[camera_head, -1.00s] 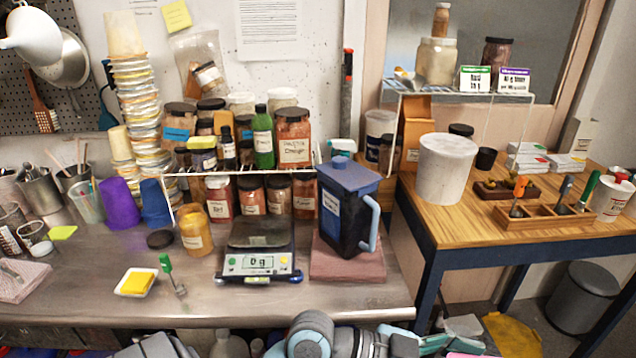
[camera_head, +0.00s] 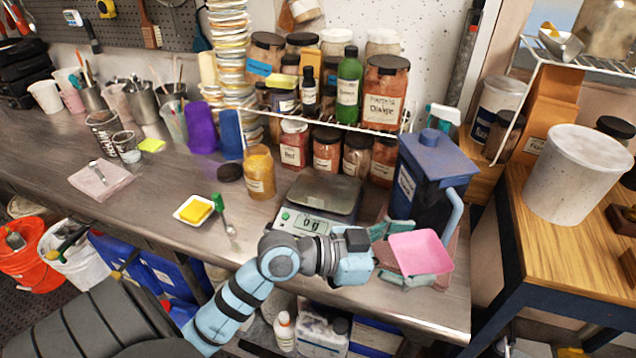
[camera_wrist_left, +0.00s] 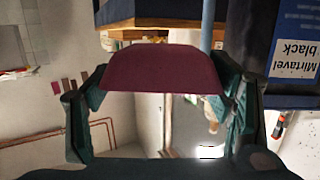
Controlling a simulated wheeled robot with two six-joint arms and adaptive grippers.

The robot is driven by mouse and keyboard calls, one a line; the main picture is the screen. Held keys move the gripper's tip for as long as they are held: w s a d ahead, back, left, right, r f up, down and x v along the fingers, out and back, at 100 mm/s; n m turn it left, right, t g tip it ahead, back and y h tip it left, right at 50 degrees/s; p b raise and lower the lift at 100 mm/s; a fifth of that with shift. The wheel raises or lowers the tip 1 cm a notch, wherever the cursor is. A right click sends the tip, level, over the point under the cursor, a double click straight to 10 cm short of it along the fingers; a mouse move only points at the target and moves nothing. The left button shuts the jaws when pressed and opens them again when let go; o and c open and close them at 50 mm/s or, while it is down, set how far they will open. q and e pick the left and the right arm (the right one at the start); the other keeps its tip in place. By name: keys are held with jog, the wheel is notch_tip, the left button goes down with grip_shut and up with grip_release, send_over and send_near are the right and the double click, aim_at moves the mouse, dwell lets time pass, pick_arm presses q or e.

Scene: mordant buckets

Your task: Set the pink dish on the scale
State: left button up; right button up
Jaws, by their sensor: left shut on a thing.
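The pink dish (camera_head: 421,252) is held by my left gripper (camera_head: 404,256), in front of the dark blue lidded jug. The dish looks tilted, its inside partly facing the head camera. In the left wrist view the dish (camera_wrist_left: 162,68) shows dark red between the two fingers of my left gripper (camera_wrist_left: 160,88). The scale (camera_head: 322,197) sits on the bench to the left of the gripper, behind my left forearm. Its plate is bare and its display reads 0 g. My right gripper is not in view.
The blue jug (camera_head: 425,180) stands right of the scale, close behind the dish. A yellow-orange jar (camera_head: 260,173) is left of the scale. A white dish with a yellow block (camera_head: 195,211) and a green-handled tool (camera_head: 222,213) lie further left. A jar shelf stands behind.

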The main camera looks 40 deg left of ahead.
pick_arm(q)
jog(key=w+a+r+n+t+y+b, duration=0.15)
jog(key=w+a+n+t+y, duration=0.35)
jog(key=w+a, duration=0.6)
notch_tip(320, 180, up, 8)
jog(key=n+g+y, duration=0.1)
jog(key=n+y, duration=0.6)
jog(key=y, duration=0.3)
send_over(323, 193)
jog(key=shift+g, duration=0.3)
notch_tip(323, 193, down, 20)
jog(key=b, duration=0.4)
jog(key=shift+r+b, duration=0.1)
jog(key=shift+b, duration=0.25)
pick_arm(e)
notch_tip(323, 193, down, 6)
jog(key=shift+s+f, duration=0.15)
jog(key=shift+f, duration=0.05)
pick_arm(q)
jog(key=o, duration=0.8)
jog(key=shift+r, duration=0.1)
jog(key=p+v, duration=0.1)
jog(key=v, duration=1.1)
jog(key=shift+p, duration=0.35)
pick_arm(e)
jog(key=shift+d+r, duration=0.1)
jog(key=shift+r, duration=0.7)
